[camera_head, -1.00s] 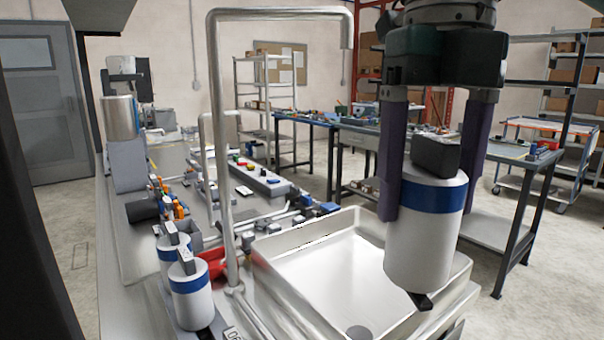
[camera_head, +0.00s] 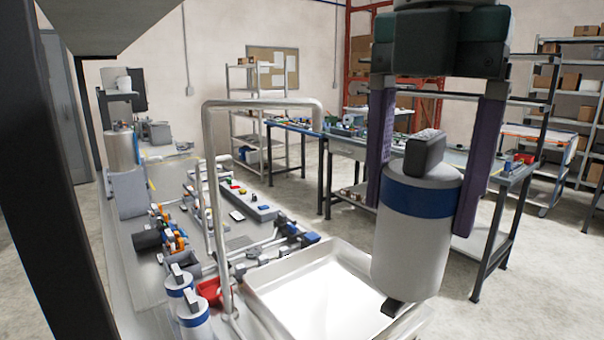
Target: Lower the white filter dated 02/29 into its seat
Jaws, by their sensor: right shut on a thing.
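A white filter (camera_head: 412,245) with a blue band and a dark top block hangs upright, slightly tilted, in my right gripper (camera_head: 432,165). The purple fingers stand on either side of it, and it is held above the right side of the sink. No date can be read on it. Two similar white filters with blue bands stand at the lower left: a nearer one (camera_head: 194,322) and one behind it (camera_head: 176,290). An empty seat cannot be made out. My left gripper is not in view.
A white sink basin (camera_head: 312,300) lies below and left of the held filter. A tall bent metal pipe (camera_head: 212,180) rises at its left edge. A red part (camera_head: 210,291), valves and fittings crowd the counter. A blue workbench (camera_head: 345,150) stands behind.

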